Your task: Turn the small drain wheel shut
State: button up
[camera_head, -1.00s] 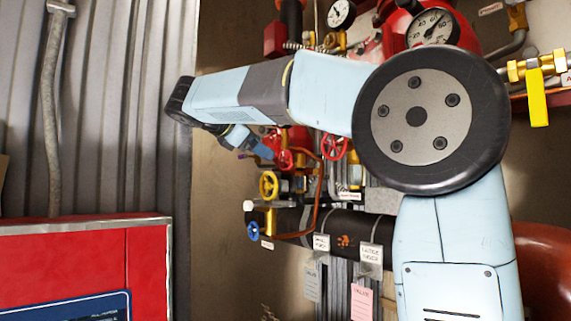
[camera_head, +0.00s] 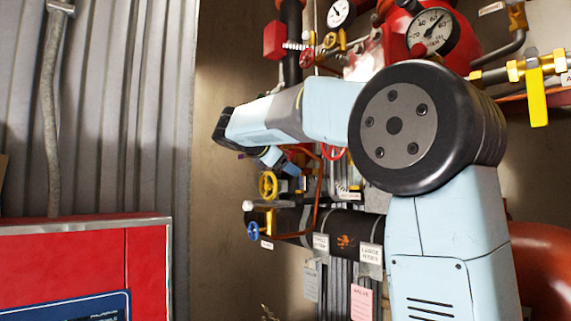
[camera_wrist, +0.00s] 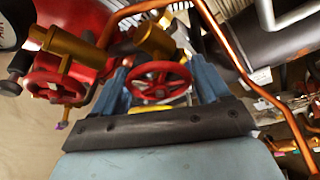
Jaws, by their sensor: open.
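My gripper (camera_wrist: 159,66) is open, with one blue finger on each side of a red handwheel (camera_wrist: 160,79) in the wrist view. I cannot tell whether either finger touches its rim. A second red handwheel (camera_wrist: 55,87) is to the left of the fingers. A small blue handwheel (camera_head: 253,231) is lower down. A red wheel (camera_head: 333,152) is partly covered by my arm. I cannot tell which is the drain wheel.
A copper pipe (camera_wrist: 222,50) curves close to the right finger. A thick black pipe (camera_head: 352,229) with hanging tags runs below the wheels. Gauges (camera_head: 431,32) and a yellow lever (camera_head: 537,97) are at upper right. A red cabinet (camera_head: 80,265) stands at left.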

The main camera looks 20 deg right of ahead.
jog(key=c, duration=0.7)
jog(key=shift+o, duration=0.2)
jog(key=shift+m, duration=0.3)
jog(key=m+t, duration=0.2)
jog(key=shift+m, duration=0.4)
jog(key=m, duration=0.2)
jog(key=m+t, duration=0.1)
jog(key=shift+w+m+t+h, duration=0.1)
jog(key=shift+m+t+h, duration=0.2)
jog(key=shift+m+h, duration=0.1)
jog(key=m+t+h, duration=0.1)
jog(key=m, duration=0.3)
jog(key=shift+r, duration=0.1)
jog(key=shift+c, duration=0.2)
jog(key=shift+r+m+t+h, duration=0.15)
jog(key=shift+m+h, duration=0.3)
jog(key=shift+m, duration=0.65)
jog(key=shift+f+m+t+h, duration=0.15)
jog(key=shift+m+h, duration=0.3)
jog(key=shift+m, duration=0.65)
jog(key=shift+r, duration=0.15)
